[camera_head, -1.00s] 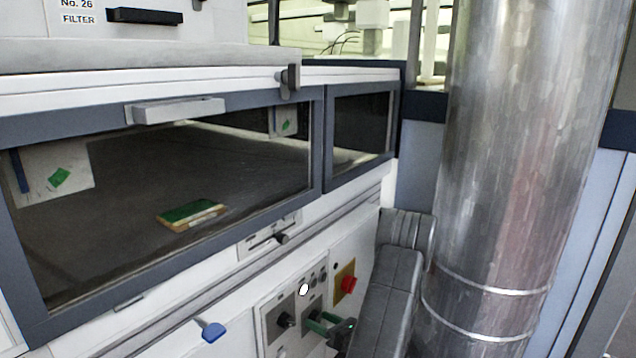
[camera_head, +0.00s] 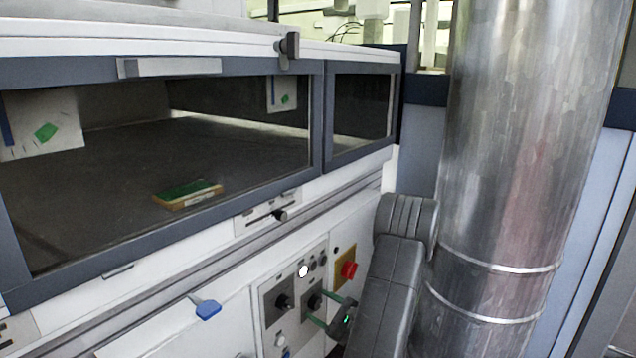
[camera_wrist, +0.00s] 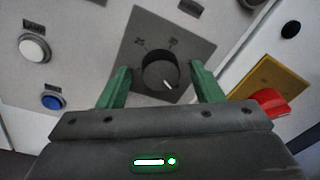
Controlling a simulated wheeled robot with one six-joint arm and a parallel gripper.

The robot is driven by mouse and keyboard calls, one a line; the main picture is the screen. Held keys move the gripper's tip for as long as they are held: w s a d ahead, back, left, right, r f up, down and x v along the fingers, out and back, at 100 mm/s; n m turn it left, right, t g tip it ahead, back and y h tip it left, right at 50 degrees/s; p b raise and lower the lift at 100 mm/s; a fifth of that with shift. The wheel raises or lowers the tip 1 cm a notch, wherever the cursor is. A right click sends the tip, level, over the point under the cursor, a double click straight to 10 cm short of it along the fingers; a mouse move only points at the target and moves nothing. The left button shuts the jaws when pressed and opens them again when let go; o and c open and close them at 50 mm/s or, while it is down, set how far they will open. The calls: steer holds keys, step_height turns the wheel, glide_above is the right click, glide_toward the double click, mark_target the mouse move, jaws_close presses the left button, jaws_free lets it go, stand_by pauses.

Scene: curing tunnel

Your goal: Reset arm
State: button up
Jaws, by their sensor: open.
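My gripper (camera_head: 328,311) is in front of the control panel at the lower middle of the head view. In the wrist view my gripper (camera_wrist: 160,82) has its two green fingers apart, one on each side of a black rotary knob (camera_wrist: 161,68) with a white pointer mark. I cannot tell whether the fingers touch the knob. The knob sits on a dark grey plate (camera_wrist: 190,47) with markings. In the head view the knob (camera_head: 314,300) shows beside the fingers. Nothing is held.
A white button (camera_wrist: 34,47) and a blue button (camera_wrist: 52,101) are at left. A tunnel window (camera_head: 160,170) shows a green-topped block (camera_head: 187,194) inside. A blue handle (camera_head: 207,309) juts out lower left.

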steer(key=shift+n+b, duration=0.45)
steer(key=shift+n, duration=0.65)
